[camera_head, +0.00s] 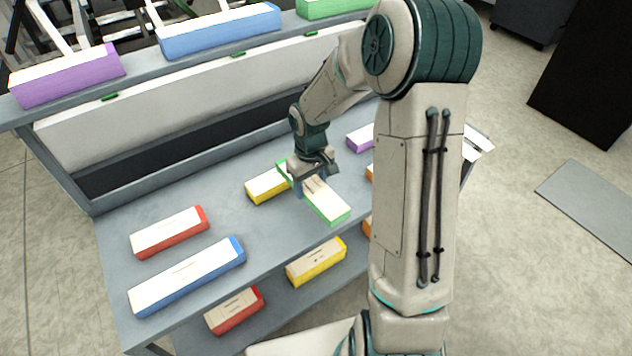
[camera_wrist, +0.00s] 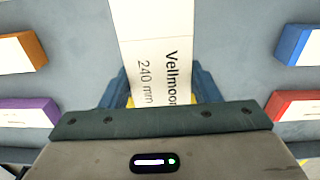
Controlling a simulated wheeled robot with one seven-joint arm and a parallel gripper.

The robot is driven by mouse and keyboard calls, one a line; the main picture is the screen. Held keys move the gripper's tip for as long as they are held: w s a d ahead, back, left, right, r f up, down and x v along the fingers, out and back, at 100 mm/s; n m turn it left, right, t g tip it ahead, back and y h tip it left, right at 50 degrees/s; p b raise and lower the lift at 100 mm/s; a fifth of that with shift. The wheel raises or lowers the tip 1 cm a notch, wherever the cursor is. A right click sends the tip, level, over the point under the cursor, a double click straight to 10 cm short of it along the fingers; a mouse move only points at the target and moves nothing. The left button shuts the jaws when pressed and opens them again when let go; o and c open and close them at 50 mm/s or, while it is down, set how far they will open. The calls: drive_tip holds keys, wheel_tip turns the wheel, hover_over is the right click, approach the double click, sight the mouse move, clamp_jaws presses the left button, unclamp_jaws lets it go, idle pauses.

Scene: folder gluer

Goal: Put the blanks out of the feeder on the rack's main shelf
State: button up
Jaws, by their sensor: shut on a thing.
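My gripper (camera_head: 310,184) is shut on a long white-topped stack of blanks with green sides (camera_head: 328,203), above or at the rack's main shelf (camera_head: 225,215). In the wrist view the held stack (camera_wrist: 152,25) reads "Vellmoor 240 mm" and lies between blue fingers. A yellow stack (camera_head: 264,186) is partly hidden by the green one. On the same shelf are a red stack (camera_head: 170,232), a blue stack (camera_head: 187,277), a purple stack (camera_head: 360,138) and an orange one (camera_head: 369,173) mostly hidden by my arm. I cannot tell whether the green stack touches the shelf. No feeder is clearly identifiable.
The upper shelf (camera_head: 140,62) bears purple (camera_head: 68,76), blue (camera_head: 218,30) and green (camera_head: 335,6) stacks. A lower shelf holds red (camera_head: 234,310) and yellow (camera_head: 316,262) stacks. Bare main shelf shows around the red and blue stacks. A grey mat (camera_head: 590,205) lies on the floor at right.

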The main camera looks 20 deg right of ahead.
sight(312, 214)
drive_tip(key=n, duration=0.5)
drive_tip(key=shift+d+n, duration=0.1)
drive_tip(key=shift+n, duration=0.2)
drive_tip(key=n+b, duration=0.1)
drive_tip(key=n, duration=1)
drive_tip(key=shift+n+b, duration=0.3)
drive_tip(key=shift+n, duration=0.1)
wheel_tip(312, 214, down, 9)
drive_tip(key=b, duration=0.8)
drive_tip(key=shift+f+b, duration=0.3)
drive_tip(key=shift+f, duration=0.25)
drive_tip(key=o, duration=1.4)
drive_tip(key=shift+c, duration=0.2)
drive_tip(key=shift+r, duration=0.15)
